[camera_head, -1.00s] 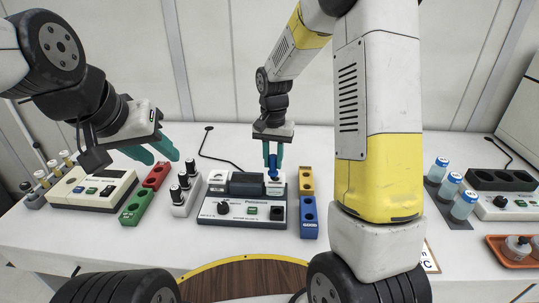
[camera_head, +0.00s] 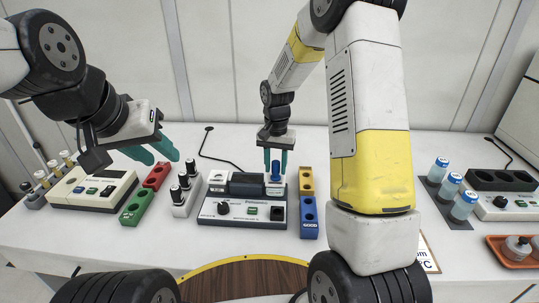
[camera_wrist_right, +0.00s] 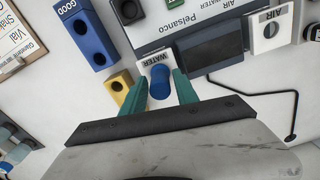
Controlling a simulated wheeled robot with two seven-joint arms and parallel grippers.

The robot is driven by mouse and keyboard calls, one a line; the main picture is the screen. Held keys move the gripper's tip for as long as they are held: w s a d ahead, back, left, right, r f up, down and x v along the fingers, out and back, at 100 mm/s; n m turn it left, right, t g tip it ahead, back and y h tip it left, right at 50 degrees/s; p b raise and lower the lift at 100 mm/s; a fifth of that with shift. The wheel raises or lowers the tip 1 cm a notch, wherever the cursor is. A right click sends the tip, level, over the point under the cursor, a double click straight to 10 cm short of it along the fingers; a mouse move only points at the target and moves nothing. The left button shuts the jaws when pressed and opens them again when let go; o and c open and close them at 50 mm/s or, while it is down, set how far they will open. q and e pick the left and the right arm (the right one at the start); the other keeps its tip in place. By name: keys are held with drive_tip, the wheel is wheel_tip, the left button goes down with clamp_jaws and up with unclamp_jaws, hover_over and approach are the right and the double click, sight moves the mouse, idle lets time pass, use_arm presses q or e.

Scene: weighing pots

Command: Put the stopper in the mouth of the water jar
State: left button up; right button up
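The blue stopper (camera_head: 275,172) stands upright at the top of the white water jar (camera_head: 274,188), on the right end of the device. In the right wrist view the stopper (camera_wrist_right: 160,84) lies over the jar labelled WATER (camera_wrist_right: 156,61); its lower end is hidden, so its seating depth cannot be told. My right gripper (camera_head: 275,162) is open around the stopper, with a finger on each side and gaps showing in the wrist view. My left gripper (camera_head: 153,150) is open and empty, above the table at the left.
The device (camera_head: 240,215) also holds a white AIR block (camera_head: 218,181). Blue (camera_head: 309,222) and yellow (camera_head: 306,180) blocks stand close to its right. A rack of black-capped bottles (camera_head: 186,194) is at its left. Blue-capped jars (camera_head: 452,188) stand far right.

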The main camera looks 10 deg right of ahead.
drive_tip(key=shift+o, duration=0.5)
wheel_tip(320, 180, up, 12)
drive_tip(key=r, duration=0.1)
drive_tip(key=s+d+r+n+t+y, duration=0.1)
drive_tip(key=s+d+r+n+t, duration=0.15)
drive_tip(key=s+r, duration=0.8)
drive_tip(key=s+n+t+y, duration=0.1)
drive_tip(key=s+n+t, duration=0.1)
drive_tip(key=s, duration=1.1)
drive_tip(key=shift+s+t, duration=0.2)
drive_tip(key=shift+t, duration=0.65)
drive_tip(key=shift+d+f, duration=0.1)
drive_tip(key=shift+c, duration=1.1)
drive_tip(key=shift+d, duration=0.15)
